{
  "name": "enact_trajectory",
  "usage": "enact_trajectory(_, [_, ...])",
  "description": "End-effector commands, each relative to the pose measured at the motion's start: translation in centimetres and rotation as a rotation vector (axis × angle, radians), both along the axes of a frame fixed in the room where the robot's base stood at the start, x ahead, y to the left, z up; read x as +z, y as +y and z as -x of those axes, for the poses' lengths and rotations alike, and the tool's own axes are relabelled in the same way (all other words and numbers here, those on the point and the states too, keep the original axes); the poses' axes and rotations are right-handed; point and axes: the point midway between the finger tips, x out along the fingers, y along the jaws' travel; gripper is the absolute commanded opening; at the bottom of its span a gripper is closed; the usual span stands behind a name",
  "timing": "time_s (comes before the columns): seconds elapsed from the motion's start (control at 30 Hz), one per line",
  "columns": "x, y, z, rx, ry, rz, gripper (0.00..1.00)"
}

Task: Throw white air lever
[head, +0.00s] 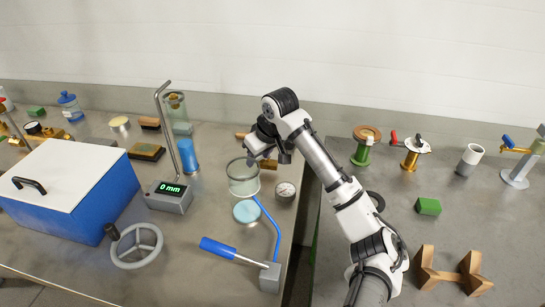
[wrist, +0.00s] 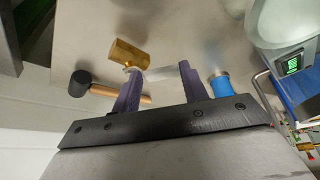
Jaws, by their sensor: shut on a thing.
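A brass valve body (wrist: 131,54) shows in the wrist view, with a pale white lever (wrist: 162,73) reaching from it across the space between my fingers. My gripper (wrist: 158,86) has one dark finger at each end of this lever and is shut on it. In the head view my gripper (head: 258,157) hangs over the back right of the left bench, just behind the glass jar. A brass part (head: 284,158) shows at its right side there. The lever itself is hidden by my gripper in the head view.
A mallet (wrist: 80,84) lies beside the valve, and a blue cylinder (wrist: 220,86) stands beyond the right finger. A glass jar (head: 243,178), a round gauge (head: 285,190) and a blue-handled lever (head: 218,248) are near. A gap separates the benches.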

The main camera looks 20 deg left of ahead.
Motion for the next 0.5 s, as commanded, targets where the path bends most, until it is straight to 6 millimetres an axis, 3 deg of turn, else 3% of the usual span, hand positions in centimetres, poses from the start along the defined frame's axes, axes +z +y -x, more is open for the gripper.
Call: enact_trajectory(0.5, [-0.06,0.89,-0.18,-0.136,0.005,0.002,0.02])
